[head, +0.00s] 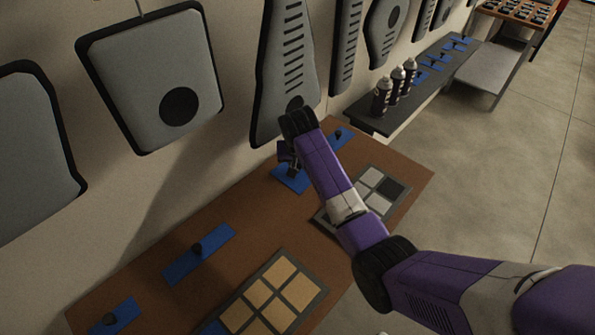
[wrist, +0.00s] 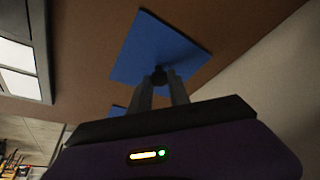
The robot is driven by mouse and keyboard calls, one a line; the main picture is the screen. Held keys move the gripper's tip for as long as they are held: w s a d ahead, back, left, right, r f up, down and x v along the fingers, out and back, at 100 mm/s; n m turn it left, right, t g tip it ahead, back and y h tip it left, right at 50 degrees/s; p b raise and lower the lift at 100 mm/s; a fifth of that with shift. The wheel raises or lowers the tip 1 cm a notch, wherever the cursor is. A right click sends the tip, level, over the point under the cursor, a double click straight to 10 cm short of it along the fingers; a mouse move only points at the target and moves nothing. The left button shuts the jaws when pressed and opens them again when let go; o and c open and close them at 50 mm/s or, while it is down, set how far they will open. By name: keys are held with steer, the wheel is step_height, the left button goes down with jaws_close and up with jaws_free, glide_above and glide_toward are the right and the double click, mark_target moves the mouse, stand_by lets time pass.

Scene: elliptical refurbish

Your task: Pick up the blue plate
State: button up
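A blue plate (head: 284,184) with a small dark knob lies on the brown table, partly hidden by my arm. In the wrist view, this blue plate (wrist: 150,45) is a flat rectangle, and its dark knob (wrist: 159,76) shows at my fingertips. My gripper (wrist: 160,84) has its two fingers apart, one on each side of the knob; I cannot tell whether they touch it. In the head view, my gripper (head: 291,166) is just above the plate and mostly hidden. The plate looks flat on the table.
More blue plates with knobs lie nearby: one behind (head: 340,139), one at left (head: 190,263), one at front left (head: 118,318). A tray of tan squares (head: 270,298) and a tray of grey squares (head: 372,184) share the table (head: 150,292). Spray cans (head: 382,98) stand beyond. Grey panels (head: 160,75) line the wall.

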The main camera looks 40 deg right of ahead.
jaws_close()
steer(key=shift+r, duration=0.15)
